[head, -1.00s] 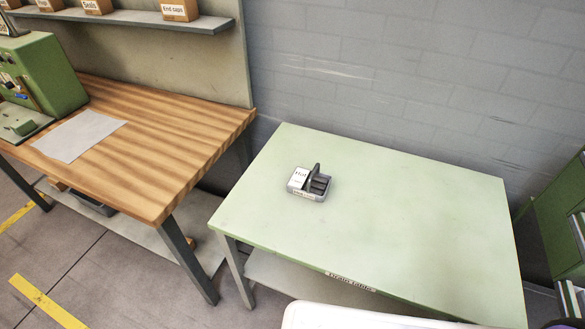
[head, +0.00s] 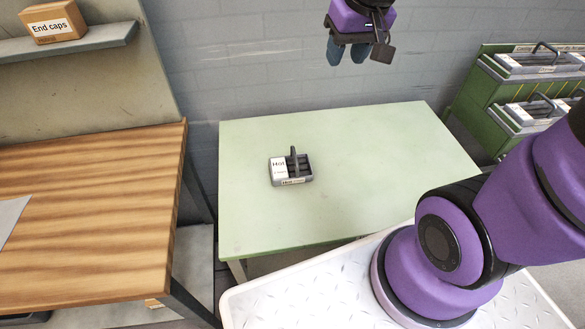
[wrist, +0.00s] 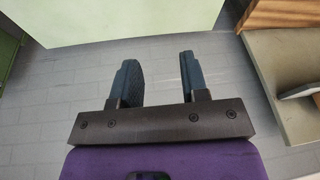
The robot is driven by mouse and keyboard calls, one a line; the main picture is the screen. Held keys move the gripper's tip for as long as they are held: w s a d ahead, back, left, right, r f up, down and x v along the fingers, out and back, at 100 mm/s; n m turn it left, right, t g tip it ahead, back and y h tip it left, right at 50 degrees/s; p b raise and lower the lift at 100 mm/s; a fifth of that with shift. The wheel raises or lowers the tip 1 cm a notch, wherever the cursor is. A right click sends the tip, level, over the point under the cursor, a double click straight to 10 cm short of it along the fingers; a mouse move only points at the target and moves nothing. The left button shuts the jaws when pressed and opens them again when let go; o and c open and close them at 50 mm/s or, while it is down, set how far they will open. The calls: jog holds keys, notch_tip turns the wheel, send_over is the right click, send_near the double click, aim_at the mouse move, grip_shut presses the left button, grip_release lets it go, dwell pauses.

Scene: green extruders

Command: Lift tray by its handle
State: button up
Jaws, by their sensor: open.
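A small grey tray (head: 291,180) stands on the pale green table (head: 350,125), left of its middle in the head view. It has a dark upright handle (head: 293,158) across it and a white card marked "Hot" (head: 278,167) at its left side. My gripper (head: 346,62) is at the top of the head view, above and right of the tray and well apart from it. Its two fingers are spread with nothing between them, as the wrist view (wrist: 157,75) also shows. The tray is not in the wrist view.
A wooden workbench (head: 90,205) stands to the left, with a shelf holding an "End caps" box (head: 54,22) above it. A green rack (head: 500,110) with more handled trays (head: 535,62) stands at the right. The green table is otherwise clear.

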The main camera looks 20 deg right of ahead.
jog(key=w+a+f+g, duration=0.2)
jog(key=w+f, duration=0.5)
jog(key=f, duration=0.5)
jog(key=m+g+y, duration=0.1)
jog(key=m+y, duration=0.1)
send_near(295, 156)
jog(key=shift+d+x, duration=0.2)
jog(key=shift+x, duration=1.15)
jog(key=shift+d+x, duration=0.15)
jog(key=shift+x, duration=1.15)
jog(key=x, duration=0.3)
jog(key=shift+a+f, duration=0.35)
jog(key=shift+a, duration=0.1)
jog(key=shift+x, duration=0.8)
jog(key=shift+d, duration=0.1)
grip_shut()
